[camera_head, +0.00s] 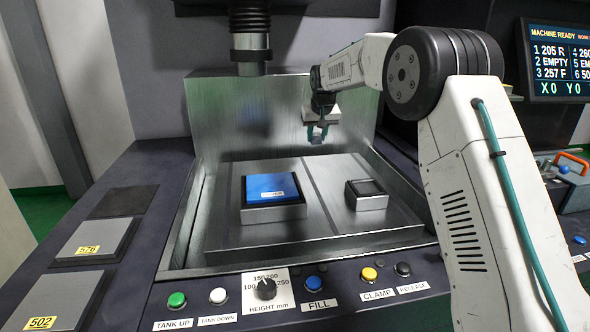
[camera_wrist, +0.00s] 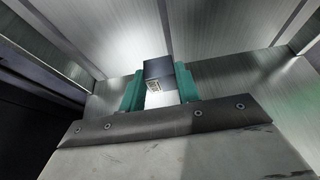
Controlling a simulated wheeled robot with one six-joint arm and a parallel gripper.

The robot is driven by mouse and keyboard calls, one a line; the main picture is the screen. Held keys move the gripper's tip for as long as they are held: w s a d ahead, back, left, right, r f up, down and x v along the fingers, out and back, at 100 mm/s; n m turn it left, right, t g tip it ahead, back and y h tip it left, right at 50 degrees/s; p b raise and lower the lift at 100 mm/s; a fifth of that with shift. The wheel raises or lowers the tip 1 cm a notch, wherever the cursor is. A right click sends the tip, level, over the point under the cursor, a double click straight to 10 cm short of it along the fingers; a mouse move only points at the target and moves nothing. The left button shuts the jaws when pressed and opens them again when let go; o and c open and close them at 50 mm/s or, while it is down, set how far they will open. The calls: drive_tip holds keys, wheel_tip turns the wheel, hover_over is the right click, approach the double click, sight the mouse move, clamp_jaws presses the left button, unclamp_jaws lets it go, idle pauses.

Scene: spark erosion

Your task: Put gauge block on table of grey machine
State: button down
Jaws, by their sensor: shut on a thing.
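My gripper (camera_head: 318,130) hangs above the back of the machine's tank, over the metal table (camera_head: 320,225). It is shut on a small block, the gauge block (camera_wrist: 158,70), seen between the two green fingers in the wrist view (camera_wrist: 160,90). The block has a dark face and a small label on a lighter face. In the head view it is tiny under the fingers, and its details are hard to tell. It appears to be held clear of the table.
On the table, a blue block (camera_head: 272,188) sits on a metal holder at left, and a smaller dark-topped holder (camera_head: 367,194) stands at right. Tank walls surround the table. A black-and-metal spindle (camera_head: 249,50) hangs at the back. Buttons and a dial (camera_head: 265,289) line the front panel.

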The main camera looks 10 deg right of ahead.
drive_tip(key=s+f, duration=0.2)
drive_tip(key=s, duration=0.3)
drive_tip(key=s+f, duration=0.2)
drive_tip(key=s, duration=0.3)
drive_tip(key=s+f, duration=0.3)
drive_tip(key=s, duration=0.3)
drive_tip(key=shift+s+d, duration=0.1)
hover_over(315, 175)
drive_tip(key=s, duration=0.2)
drive_tip(key=shift+w+f, duration=0.25)
drive_tip(key=shift+f, duration=0.45)
drive_tip(key=shift+w+f, duration=0.15)
drive_tip(key=shift+f, duration=1.6)
drive_tip(key=shift+f, duration=0.2)
drive_tip(key=c, duration=1)
unclamp_jaws()
